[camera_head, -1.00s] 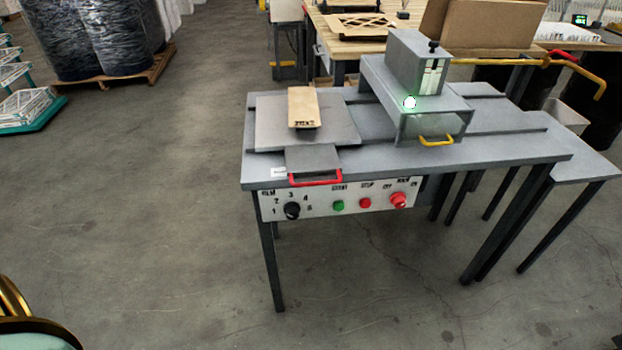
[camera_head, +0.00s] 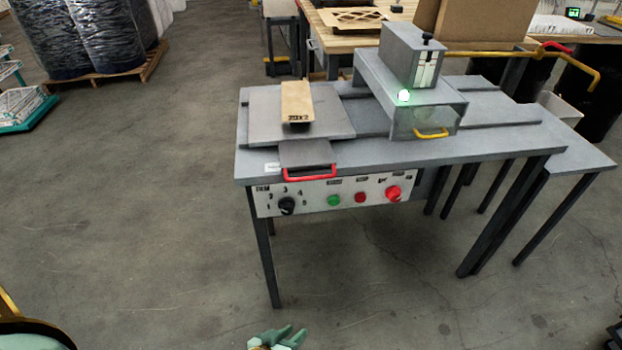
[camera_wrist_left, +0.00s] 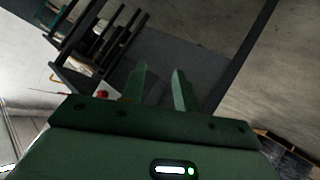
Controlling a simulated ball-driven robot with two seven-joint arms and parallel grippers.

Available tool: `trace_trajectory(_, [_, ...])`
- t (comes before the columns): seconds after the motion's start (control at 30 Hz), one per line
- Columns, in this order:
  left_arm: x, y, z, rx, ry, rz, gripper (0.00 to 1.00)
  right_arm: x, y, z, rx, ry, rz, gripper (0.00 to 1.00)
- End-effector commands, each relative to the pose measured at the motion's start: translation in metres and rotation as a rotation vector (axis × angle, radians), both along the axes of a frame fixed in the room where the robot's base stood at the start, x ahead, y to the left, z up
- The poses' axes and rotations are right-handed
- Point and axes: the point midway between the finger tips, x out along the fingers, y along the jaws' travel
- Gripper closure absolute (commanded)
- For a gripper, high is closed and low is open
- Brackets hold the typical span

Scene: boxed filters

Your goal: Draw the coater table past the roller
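The coater table (camera_head: 262,120) is a grey sliding plate at the left of the grey machine bench, with a red handle (camera_head: 309,176) at its front edge. A tan boxed filter (camera_head: 296,101) lies on it. The roller housing (camera_head: 378,84) is a grey unit over the middle of the bench, with a lit green-white lamp; the roller itself is hidden. My left gripper (camera_head: 283,336) is at the bottom edge of the head view, apart from and in front of the bench. In the left wrist view its two green fingers (camera_wrist_left: 158,90) are spread with nothing between them. My right gripper is not in view.
The control panel (camera_head: 338,195) with a dial and green and red buttons hangs under the bench's front edge. A yellow handle (camera_head: 431,134) is on the housing. Bench legs stand below. The floor in front is clear. A workbench with cardboard (camera_head: 475,22) stands behind.

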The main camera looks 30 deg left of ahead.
Motion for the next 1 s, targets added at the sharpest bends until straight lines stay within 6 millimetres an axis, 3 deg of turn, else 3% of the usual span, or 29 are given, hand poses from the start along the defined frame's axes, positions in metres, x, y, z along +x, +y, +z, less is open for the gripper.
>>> trace_trajectory(0.03, [0.037,-0.005,0.048,-0.134,-0.138,0.081,0.69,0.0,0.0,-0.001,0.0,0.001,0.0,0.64])
trace_trajectory(0.1, [0.074,-0.005,0.118,-0.355,-0.319,0.202,0.69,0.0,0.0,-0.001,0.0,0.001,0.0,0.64])
trace_trajectory(0.2, [0.099,0.006,0.202,-0.666,-0.52,0.352,0.69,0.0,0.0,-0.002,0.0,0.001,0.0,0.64])
trace_trajectory(0.3, [0.103,0.025,0.253,-0.925,-0.646,0.48,0.69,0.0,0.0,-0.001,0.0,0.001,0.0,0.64])
trace_trajectory(0.43, [0.104,0.04,0.259,-1.035,-0.687,0.557,0.69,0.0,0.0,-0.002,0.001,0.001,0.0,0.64])
trace_trajectory(0.57, [0.12,0.043,0.262,-1.043,-0.692,0.558,0.69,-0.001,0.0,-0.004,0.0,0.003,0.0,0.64])
trace_trajectory(1.0, [0.222,0.063,0.278,-1.037,-0.688,0.556,0.69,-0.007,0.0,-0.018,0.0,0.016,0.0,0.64])
